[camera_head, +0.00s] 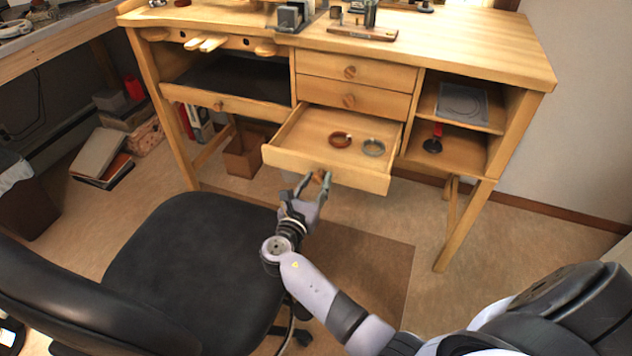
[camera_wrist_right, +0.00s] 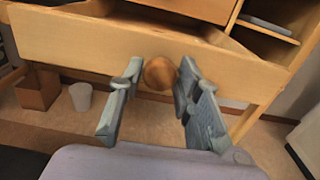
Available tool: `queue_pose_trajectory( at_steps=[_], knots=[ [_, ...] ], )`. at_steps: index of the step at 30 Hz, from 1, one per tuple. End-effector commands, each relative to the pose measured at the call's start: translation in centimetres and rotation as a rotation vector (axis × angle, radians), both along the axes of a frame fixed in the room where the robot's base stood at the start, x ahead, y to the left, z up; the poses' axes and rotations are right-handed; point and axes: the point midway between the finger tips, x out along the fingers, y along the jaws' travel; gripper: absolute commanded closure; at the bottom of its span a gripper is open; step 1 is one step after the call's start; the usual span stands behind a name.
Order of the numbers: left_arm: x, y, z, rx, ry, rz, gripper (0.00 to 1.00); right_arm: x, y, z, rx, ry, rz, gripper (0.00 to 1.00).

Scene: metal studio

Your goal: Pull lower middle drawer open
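The lower middle drawer (camera_head: 272,154) of the wooden bench is pulled well out, and its inside shows. It has a round wooden knob (camera_head: 319,176) on its front. In the right wrist view the knob (camera_wrist_right: 160,73) sits between the two fingers of my right gripper (camera_wrist_right: 159,76). The fingertips are at the knob's left and right edges and look closed on it. In the head view my right gripper (camera_head: 312,184) is at the drawer front. My left gripper is not in view.
A dark ring (camera_head: 341,140) and a grey ring (camera_head: 373,147) lie in the drawer. Two shut drawers (camera_head: 350,72) are above it. A black chair (camera_head: 190,265) stands at the left, close to my right arm. Open floor (camera_head: 490,275) lies to the right.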

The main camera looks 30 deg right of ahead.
Motion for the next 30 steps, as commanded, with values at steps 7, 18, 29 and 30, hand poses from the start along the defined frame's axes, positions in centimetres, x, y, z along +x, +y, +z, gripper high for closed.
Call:
queue_pose_trajectory(
  at_steps=[7, 18, 29, 30],
  knots=[
    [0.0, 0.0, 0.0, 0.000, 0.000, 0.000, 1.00, 0.0, 0.0, 0.0, 0.000, 0.000, 0.001, 0.52],
    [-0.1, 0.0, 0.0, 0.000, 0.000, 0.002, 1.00, -0.5, 0.7, 0.0, 0.001, 0.000, 0.002, 0.52],
    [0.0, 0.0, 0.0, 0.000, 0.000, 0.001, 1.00, -5.1, 6.1, -0.1, 0.003, 0.001, 0.003, 0.52],
    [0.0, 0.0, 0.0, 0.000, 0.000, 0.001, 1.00, -5.6, 6.6, -0.1, 0.002, 0.001, 0.002, 0.52]
  ],
)
